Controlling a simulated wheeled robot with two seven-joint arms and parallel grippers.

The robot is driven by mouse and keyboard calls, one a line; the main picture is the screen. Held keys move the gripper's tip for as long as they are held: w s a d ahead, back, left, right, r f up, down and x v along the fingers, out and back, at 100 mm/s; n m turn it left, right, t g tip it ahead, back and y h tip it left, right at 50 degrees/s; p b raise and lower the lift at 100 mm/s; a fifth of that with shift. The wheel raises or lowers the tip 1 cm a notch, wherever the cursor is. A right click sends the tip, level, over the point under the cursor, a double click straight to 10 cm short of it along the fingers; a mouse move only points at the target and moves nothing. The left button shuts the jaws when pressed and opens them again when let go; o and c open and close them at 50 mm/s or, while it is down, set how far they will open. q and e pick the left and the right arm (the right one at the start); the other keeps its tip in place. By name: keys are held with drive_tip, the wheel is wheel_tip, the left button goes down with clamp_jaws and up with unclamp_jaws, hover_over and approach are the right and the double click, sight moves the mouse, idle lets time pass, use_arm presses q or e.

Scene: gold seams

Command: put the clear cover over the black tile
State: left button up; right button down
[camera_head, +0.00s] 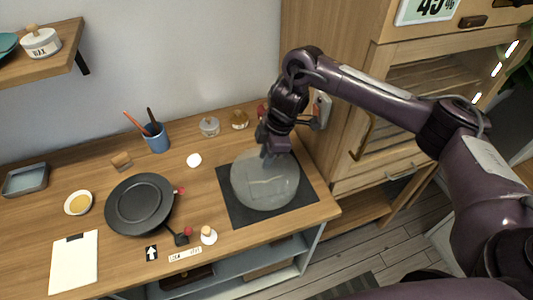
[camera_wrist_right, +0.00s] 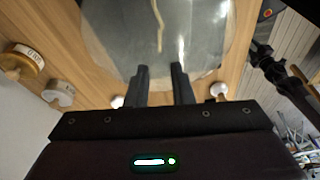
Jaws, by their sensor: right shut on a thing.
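The clear cover (camera_head: 264,186) is a round, see-through disc or dome, pale and hazy. In the head view it overlaps the black tile (camera_head: 235,210), a dark square at the table's right end. A pale gold line shows through the cover. My right gripper (camera_head: 270,153) is shut on the cover at its far edge. In the right wrist view the fingers (camera_wrist_right: 160,70) reach onto the cover (camera_wrist_right: 112,32), and the gold line runs beyond them. I cannot tell whether the cover rests on the tile or hangs just above it. My left gripper is not in view.
A wooden cabinet (camera_head: 330,60) rises close on the right.

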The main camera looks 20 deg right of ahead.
drive_tip(key=shift+f+b, duration=0.5)
drive_tip(key=shift+f, duration=0.5)
idle(0.5)
drive_tip(key=c, duration=0.7)
unclamp_jaws()
drive_tip(key=shift+r, duration=0.15)
wheel_tip(320, 180, up, 8)
drive_tip(key=p, duration=0.7)
drive_tip(key=shift+p, duration=0.35)
drive_tip(key=shift+s+f, duration=0.1)
drive_tip(key=shift+f, duration=0.1)
